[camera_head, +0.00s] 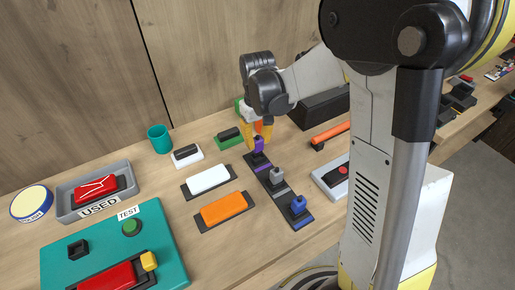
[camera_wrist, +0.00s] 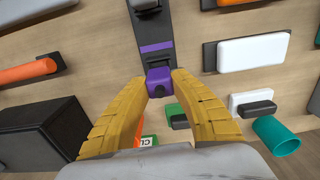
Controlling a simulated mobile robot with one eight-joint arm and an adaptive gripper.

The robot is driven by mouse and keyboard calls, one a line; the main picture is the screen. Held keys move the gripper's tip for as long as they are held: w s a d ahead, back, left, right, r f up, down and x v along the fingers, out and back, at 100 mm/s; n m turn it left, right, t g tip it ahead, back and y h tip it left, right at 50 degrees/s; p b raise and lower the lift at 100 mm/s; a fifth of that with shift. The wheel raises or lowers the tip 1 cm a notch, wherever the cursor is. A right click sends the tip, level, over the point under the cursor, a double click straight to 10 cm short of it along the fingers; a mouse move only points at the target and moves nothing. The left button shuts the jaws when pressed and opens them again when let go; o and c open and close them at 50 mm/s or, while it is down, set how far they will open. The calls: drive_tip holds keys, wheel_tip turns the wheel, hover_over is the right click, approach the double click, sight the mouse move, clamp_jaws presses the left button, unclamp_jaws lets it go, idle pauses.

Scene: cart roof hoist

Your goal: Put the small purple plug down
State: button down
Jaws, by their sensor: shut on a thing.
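The small purple plug (camera_head: 259,145) is between the yellow fingertips of my gripper (camera_head: 257,132), at the far end of a dark strip (camera_head: 286,192) with purple, grey and blue marks. In the wrist view the purple plug (camera_wrist: 158,76) shows between both fingertips (camera_wrist: 158,80), near the strip's purple band (camera_wrist: 157,48). My gripper is shut on the plug. I cannot tell whether the plug's base touches the strip. A grey plug (camera_head: 277,174) and a blue plug (camera_head: 298,204) stand upright farther along the strip.
A white block (camera_head: 208,179) and an orange block (camera_head: 224,208) lie left of the strip. A green block (camera_head: 229,137), a teal cup (camera_head: 159,139) and a black box (camera_head: 320,108) are behind. A grey device (camera_head: 330,181) is on the right. A teal test panel (camera_head: 105,238) is front left.

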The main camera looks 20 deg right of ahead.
sight(258, 147)
drive_tip(key=shift+f+b, duration=0.45)
drive_tip(key=shift+f, duration=1.1)
drive_tip(key=shift+f, duration=0.1)
drive_tip(key=c, duration=1.2)
unclamp_jaws()
